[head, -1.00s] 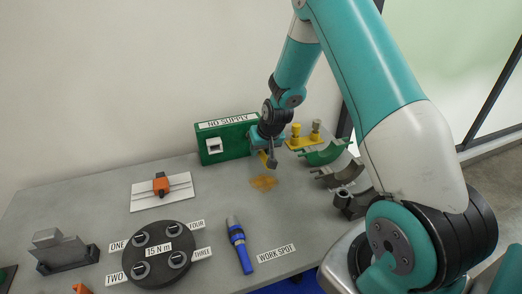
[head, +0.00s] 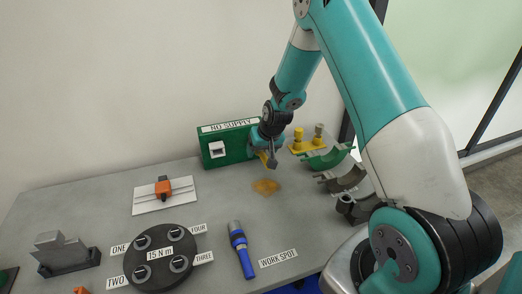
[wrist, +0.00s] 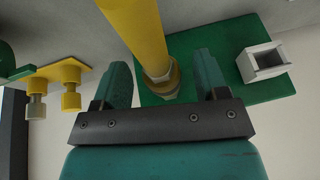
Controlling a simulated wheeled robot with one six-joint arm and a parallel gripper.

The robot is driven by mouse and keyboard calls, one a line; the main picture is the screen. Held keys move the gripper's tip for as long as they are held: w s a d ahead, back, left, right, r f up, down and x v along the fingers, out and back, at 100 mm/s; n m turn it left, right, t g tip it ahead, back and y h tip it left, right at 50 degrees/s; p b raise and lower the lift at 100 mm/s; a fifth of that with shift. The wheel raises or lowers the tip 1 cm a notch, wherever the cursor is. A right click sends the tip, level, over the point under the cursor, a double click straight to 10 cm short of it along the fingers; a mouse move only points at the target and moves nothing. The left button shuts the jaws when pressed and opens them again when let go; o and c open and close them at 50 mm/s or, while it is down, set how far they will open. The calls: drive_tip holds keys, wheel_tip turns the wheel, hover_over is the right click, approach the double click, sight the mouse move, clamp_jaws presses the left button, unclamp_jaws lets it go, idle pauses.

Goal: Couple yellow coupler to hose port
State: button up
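The yellow coupler (wrist: 140,30), a long cylinder, runs from the top of the wrist view down between my fingers. Its far end meets a brass hex fitting (wrist: 160,80) in front of the green panel (wrist: 215,55); I cannot tell whether it is seated. My gripper (wrist: 163,85) has its two teal fingers apart, with a gap on each side of the yellow cylinder. In the head view my gripper (head: 268,148) is at the right end of the green panel (head: 228,145), labelled NO SUPPLY, and mostly hides the coupler (head: 267,160) and the port.
A white square socket (head: 217,149) sits on the panel's left part. A yellow bracket (head: 307,146) with two fittings and several curved half-shells (head: 342,178) stand to the right. A blue tool (head: 241,250) and a round black disc (head: 159,257) lie in front.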

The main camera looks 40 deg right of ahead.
drive_tip(key=shift+r, duration=0.1)
drive_tip(key=b+v, duration=0.3)
drive_tip(key=v, duration=1.4)
drive_tip(key=shift+a+r, duration=0.15)
drive_tip(key=s+a+r+n+y, duration=0.2)
drive_tip(key=s+a+n, duration=0.15)
drive_tip(key=a, duration=0.65)
drive_tip(key=s+a+r+n+g+y, duration=0.1)
drive_tip(key=s+a+n+g, duration=0.1)
drive_tip(key=s+a, duration=0.5)
drive_tip(key=s+a+r+n+g+y, duration=0.1)
drive_tip(key=s+a+n, duration=0.4)
drive_tip(key=s, duration=0.9)
drive_tip(key=a+r+g, duration=0.1)
drive_tip(key=a, duration=0.2)
drive_tip(key=shift+s+a+g, duration=0.3)
drive_tip(key=shift+g, duration=0.1)
